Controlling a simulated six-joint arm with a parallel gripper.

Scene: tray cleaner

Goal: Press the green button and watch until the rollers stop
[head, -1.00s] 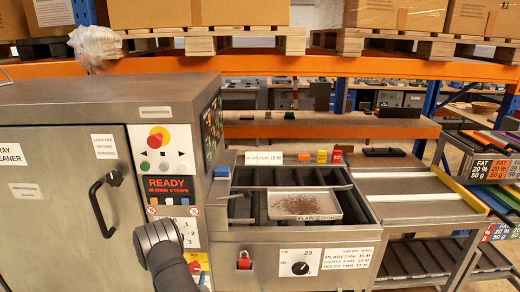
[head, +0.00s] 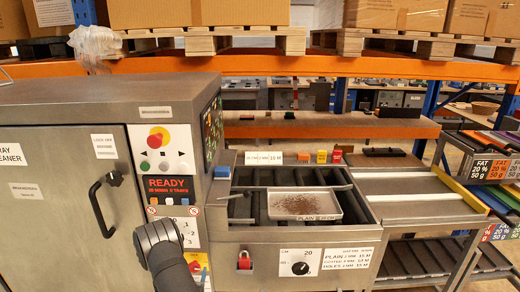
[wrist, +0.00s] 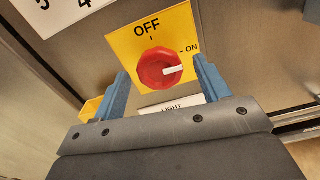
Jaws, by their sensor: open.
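The green button (head: 145,167) is on the white control panel at the machine's front, in the head view. The display (head: 170,188) below it reads READY. The dark rollers (head: 248,205) lie in the open bed to the right, partly covered by a tray. My gripper (wrist: 162,66) is open in the wrist view, its blue fingers on either side of a red knob (wrist: 154,70) on a yellow plate. The knob's white mark points toward ON. I cannot tell whether the fingers touch it. In the head view my fingers are hidden; the green button is above and left of my wrist.
A metal tray (head: 337,196) with brown crumbs, labelled PLAIN, sits on the bed. A black door handle (head: 97,205) projects left of my wrist. A red padlock (head: 244,260) and a black dial (head: 300,268) are on the bed's front. A conveyor (head: 415,185) extends right.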

